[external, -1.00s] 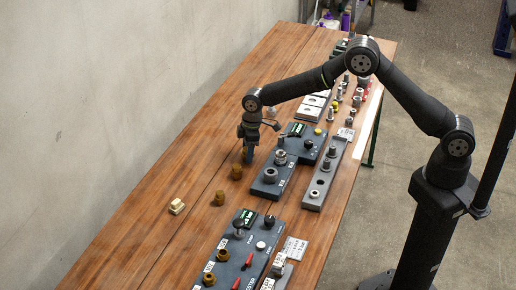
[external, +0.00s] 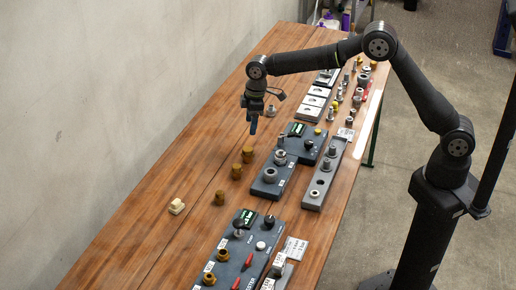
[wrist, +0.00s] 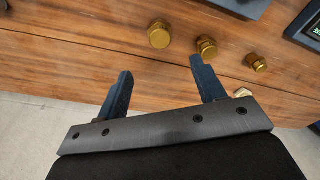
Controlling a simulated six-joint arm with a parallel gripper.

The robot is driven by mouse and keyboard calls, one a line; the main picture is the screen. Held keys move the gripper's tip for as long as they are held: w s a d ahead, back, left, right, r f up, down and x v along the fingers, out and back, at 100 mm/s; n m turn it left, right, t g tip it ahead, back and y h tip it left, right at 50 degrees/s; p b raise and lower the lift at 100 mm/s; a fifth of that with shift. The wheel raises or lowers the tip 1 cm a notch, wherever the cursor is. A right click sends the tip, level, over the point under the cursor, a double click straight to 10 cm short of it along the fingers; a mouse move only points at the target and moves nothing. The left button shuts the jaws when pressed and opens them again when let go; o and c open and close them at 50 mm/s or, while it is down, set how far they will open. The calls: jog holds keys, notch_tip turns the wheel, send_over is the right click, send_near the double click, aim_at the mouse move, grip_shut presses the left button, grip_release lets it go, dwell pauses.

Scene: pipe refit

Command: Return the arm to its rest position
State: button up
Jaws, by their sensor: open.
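My gripper (external: 253,127) hangs above the wooden table, pointing down, with nothing between its fingers. In the wrist view my gripper (wrist: 160,88) shows two blue-black fingers spread wide apart over bare wood. A brass fitting (external: 247,153) stands on the table just below and apart from the gripper. Two more brass fittings, a middle one (external: 236,171) and a front one (external: 219,197), stand in a row toward the front. The wrist view shows the same kind of fittings beyond the fingers, the largest (wrist: 159,34) at the left.
Dark grey fixture blocks (external: 270,175) and a tester box (external: 238,250) stand right of the fittings. A grey rack (external: 318,190) holds more parts. A cream block (external: 176,206) lies at left. A wall (external: 120,90) borders the table.

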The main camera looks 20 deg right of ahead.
aim_at(247, 149)
jog(key=shift+f, duration=0.15)
jog(key=f, duration=0.3)
jog(key=a+f, duration=0.1)
jog(key=f, duration=0.7)
jog(key=shift+w+a+f, duration=0.15)
jog(key=shift+f, duration=0.1)
jog(key=shift+a, duration=0.1)
jog(key=shift+r, duration=1.6)
